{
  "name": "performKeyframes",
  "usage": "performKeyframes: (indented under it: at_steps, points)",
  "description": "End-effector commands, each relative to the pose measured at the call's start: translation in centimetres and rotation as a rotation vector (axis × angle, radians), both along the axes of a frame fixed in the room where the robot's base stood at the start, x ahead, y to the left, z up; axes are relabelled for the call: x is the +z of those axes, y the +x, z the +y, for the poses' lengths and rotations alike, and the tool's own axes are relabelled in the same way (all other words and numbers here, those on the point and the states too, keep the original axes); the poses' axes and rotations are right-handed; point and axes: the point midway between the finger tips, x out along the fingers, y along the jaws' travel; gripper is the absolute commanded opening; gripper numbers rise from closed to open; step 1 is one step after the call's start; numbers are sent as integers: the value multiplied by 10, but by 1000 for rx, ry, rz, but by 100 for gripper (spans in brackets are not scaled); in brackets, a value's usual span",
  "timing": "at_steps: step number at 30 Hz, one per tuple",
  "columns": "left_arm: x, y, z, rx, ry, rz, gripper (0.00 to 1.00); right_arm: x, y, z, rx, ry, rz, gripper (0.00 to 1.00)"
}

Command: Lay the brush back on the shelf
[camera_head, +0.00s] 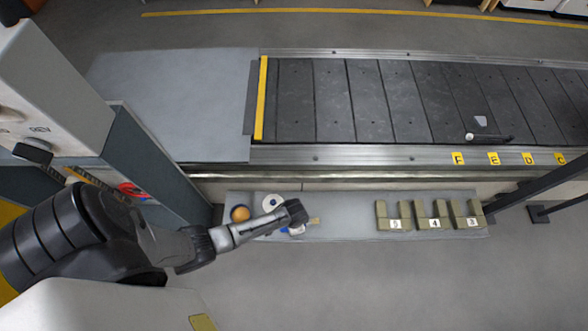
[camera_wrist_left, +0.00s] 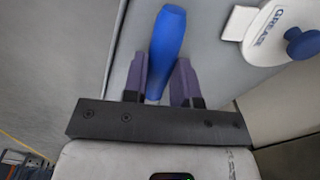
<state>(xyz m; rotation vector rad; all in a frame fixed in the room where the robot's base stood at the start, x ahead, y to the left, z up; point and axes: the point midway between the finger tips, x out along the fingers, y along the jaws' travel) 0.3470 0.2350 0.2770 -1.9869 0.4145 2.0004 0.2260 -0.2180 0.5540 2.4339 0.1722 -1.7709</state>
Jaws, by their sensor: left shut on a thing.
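My left gripper (camera_head: 297,211) is over the left part of the grey shelf (camera_head: 350,213) in the head view. In the left wrist view its purple fingers (camera_wrist_left: 162,78) are shut on the blue handle of the brush (camera_wrist_left: 168,35). The handle points away from the palm between the two fingers. In the head view a small tan end, probably the brush's bristles (camera_head: 314,220), shows just right of the gripper; the rest is hidden. I cannot tell whether the brush touches the shelf. My right gripper is not in view.
A white grease container (camera_wrist_left: 262,38) with a blue knob stands close beside the gripper. Numbered olive blocks (camera_head: 433,222) stand right. The shelf between is clear. The conveyor (camera_head: 380,110) runs behind.

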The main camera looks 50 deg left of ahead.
Motion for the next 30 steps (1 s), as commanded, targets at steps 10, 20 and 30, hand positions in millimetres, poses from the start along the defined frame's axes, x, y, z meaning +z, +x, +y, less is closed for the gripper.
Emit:
performKeyframes:
  at_steps: [10,20,30]
  points:
    - [-5,0,0,0,0,0,2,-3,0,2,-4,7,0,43]
    - [-6,0,0,0,0,0,50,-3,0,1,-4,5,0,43]
    - [-3,0,0,0,0,0,56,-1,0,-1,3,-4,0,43]
